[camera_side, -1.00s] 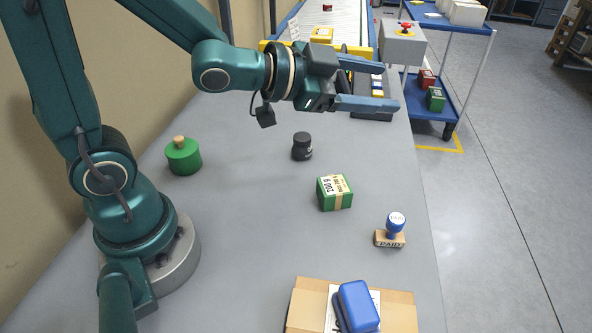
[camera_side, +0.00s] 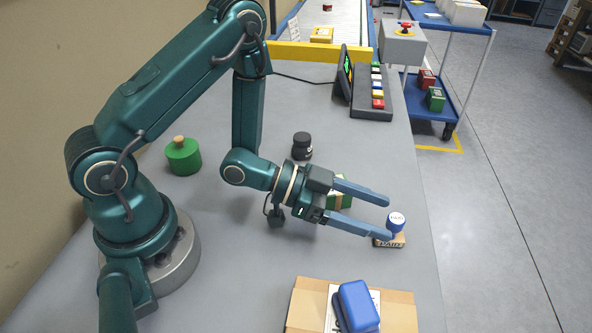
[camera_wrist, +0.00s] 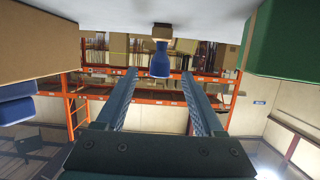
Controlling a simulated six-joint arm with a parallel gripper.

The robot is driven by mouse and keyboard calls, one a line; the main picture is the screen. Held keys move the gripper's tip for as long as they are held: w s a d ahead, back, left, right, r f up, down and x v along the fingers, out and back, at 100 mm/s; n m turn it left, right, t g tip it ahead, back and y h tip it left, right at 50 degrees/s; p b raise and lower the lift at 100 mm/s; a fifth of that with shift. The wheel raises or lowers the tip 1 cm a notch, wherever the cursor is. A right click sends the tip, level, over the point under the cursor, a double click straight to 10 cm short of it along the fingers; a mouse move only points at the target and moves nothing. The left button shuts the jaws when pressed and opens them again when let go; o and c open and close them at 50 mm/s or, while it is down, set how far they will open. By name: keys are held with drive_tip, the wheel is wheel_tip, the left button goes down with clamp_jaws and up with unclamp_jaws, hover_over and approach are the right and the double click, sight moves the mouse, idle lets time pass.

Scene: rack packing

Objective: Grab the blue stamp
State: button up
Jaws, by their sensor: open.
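The blue stamp (camera_side: 396,221) stands upright on the table near its right edge, with a blue round handle and a wooden base. My gripper (camera_side: 388,219) is open, low over the table, with its fingers pointing right toward the stamp. In the side view the near fingertip overlaps the stamp's base and lower handle. In the wrist view the stamp (camera_wrist: 160,60) appears upside down, centred between and beyond the two fingertips (camera_wrist: 160,74). Nothing is between the fingers near the palm. I cannot tell whether a finger touches the stamp.
A green box (camera_side: 339,190) lies behind my gripper, partly hidden by it. A cardboard box (camera_side: 398,310) with a blue case (camera_side: 357,306) stands at the front. A button panel (camera_side: 372,98) is at the back.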

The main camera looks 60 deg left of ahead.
sight(397, 218)
drive_tip(key=shift+x, duration=2)
clamp_jaws()
